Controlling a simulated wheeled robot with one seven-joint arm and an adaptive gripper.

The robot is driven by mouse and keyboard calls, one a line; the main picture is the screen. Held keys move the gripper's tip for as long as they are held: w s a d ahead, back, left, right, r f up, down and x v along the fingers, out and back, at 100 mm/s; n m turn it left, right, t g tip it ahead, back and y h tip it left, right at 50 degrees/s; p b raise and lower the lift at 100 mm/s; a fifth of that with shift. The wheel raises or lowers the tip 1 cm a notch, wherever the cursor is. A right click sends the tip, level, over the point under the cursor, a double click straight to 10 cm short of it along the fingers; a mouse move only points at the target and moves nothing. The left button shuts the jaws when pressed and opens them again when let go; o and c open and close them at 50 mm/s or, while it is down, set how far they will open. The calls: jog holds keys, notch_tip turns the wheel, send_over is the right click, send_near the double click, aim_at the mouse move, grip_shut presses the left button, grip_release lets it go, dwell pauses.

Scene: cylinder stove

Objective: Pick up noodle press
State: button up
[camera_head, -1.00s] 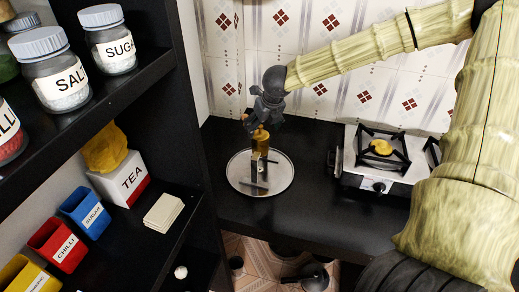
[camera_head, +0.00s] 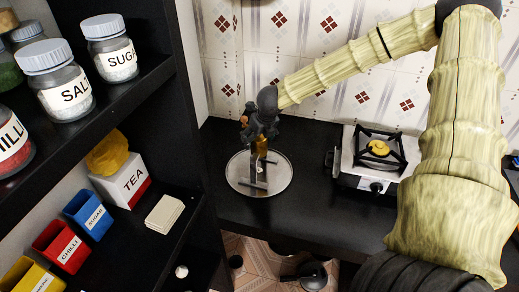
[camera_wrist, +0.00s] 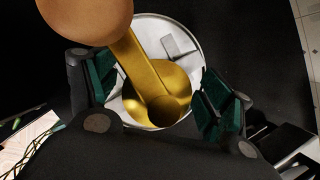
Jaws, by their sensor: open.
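The noodle press is a brass-coloured body with a rounded wooden knob on top. In the head view its brass part (camera_head: 261,147) shows just below my gripper (camera_head: 259,134), which hides most of it. It stands on a round metal plate (camera_head: 280,182) on the black counter. In the wrist view the brass noodle press (camera_wrist: 150,75) lies between the green-padded fingers of my gripper (camera_wrist: 160,100). The fingers are open, one on each side, with gaps to the brass. The wooden knob (camera_wrist: 85,15) is close to the camera at the upper left.
A gas stove (camera_head: 378,160) stands on the counter to the right. A dark shelf (camera_head: 150,85) with jars and boxes is on the left. A tiled wall (camera_head: 300,60) is behind. Black counter (camera_head: 310,215) is free between plate and stove.

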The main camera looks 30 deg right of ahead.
jog(key=shift+x, duration=0.8)
grip_shut()
jog(key=shift+w+r, duration=0.1)
